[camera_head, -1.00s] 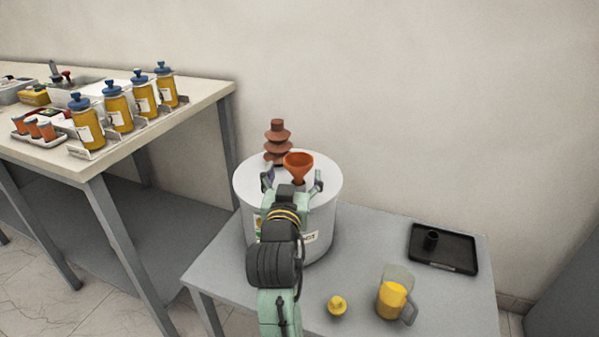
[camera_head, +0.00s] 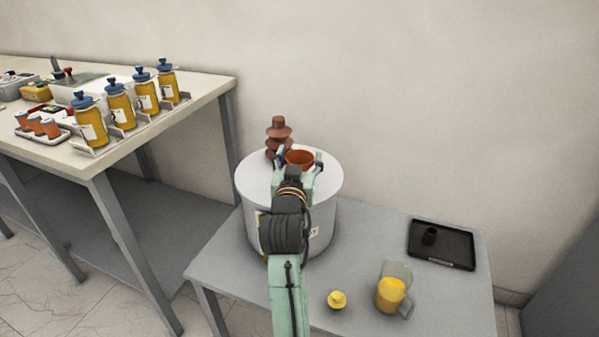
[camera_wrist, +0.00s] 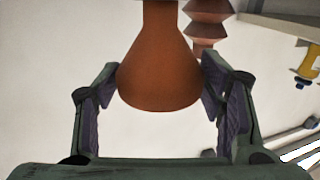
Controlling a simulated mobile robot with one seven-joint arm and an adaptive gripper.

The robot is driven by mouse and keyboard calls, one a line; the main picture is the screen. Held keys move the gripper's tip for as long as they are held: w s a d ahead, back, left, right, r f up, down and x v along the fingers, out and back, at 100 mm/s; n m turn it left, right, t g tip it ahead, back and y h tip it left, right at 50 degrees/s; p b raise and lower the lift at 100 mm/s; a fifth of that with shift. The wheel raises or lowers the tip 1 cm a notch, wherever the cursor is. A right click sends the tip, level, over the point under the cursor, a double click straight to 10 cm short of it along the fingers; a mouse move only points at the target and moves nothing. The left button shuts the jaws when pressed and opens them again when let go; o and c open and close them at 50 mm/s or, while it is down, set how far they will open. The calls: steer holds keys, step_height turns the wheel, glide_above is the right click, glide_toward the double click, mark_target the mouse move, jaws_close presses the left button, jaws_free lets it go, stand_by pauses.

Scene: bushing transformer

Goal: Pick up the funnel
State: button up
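The orange-brown funnel (camera_head: 300,157) stands upright on top of the white drum (camera_head: 257,185), its wide mouth up. My gripper (camera_head: 299,160) is around the funnel at the drum top, one finger on each side. In the wrist view the funnel (camera_wrist: 160,75) fills the space between the purple finger pads of my gripper (camera_wrist: 160,88). The pads are spread wide. The right pad looks close to the funnel's rim, and a small gap shows at the left; contact cannot be told for sure.
The brown ribbed bushing (camera_head: 279,130) stands just behind the funnel; it also shows in the wrist view (camera_wrist: 208,22). On the grey table are a yellow cap (camera_head: 337,300), a jug of yellow liquid (camera_head: 392,292) and a black tray (camera_head: 455,246). A bench with oil bottles (camera_head: 120,105) is at left.

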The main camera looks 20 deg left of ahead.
steer(key=c, duration=0.7)
steer(key=shift+r, duration=0.15)
